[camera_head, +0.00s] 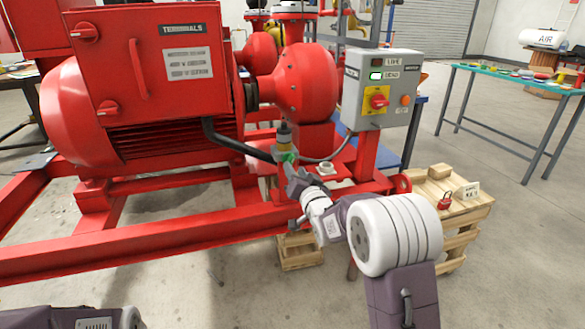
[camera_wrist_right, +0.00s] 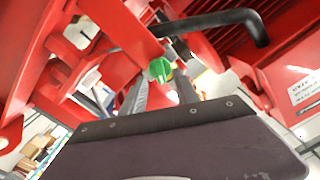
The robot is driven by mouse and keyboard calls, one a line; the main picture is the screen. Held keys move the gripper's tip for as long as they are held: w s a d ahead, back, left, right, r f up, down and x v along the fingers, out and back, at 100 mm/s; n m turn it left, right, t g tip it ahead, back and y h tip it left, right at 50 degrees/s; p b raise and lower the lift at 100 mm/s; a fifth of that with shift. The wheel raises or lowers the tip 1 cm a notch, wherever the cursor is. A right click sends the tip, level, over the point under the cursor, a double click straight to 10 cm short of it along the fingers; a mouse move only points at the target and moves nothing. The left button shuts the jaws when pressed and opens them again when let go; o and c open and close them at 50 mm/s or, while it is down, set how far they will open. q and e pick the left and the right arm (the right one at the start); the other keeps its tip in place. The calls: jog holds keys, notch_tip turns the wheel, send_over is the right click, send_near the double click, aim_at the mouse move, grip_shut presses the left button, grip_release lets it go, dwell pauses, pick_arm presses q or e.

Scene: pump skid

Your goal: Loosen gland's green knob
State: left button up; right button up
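The gland's green knob (camera_wrist_right: 160,69) shows in the right wrist view, just beyond and between the fingertips of my right gripper (camera_wrist_right: 163,84). The two fingers stand apart with a gap, and I see nothing clamped between them; contact with the knob cannot be made out. In the head view the green knob (camera_head: 288,156) is small and partly hidden by my right gripper (camera_head: 291,170), which reaches it from below right. It sits under a dark, upright fitting (camera_head: 284,132) in front of the pump. My left gripper is out of view.
The red motor (camera_head: 75,115) and skid rail (camera_head: 150,240) fill the left. A black hose (camera_head: 235,146) runs close to the gland. A grey control box (camera_head: 380,88) stands above right. A wooden pallet (camera_head: 465,208) with a red padlock (camera_head: 445,201) is at right.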

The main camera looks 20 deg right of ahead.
jog(key=shift+w, duration=1.75)
grip_shut()
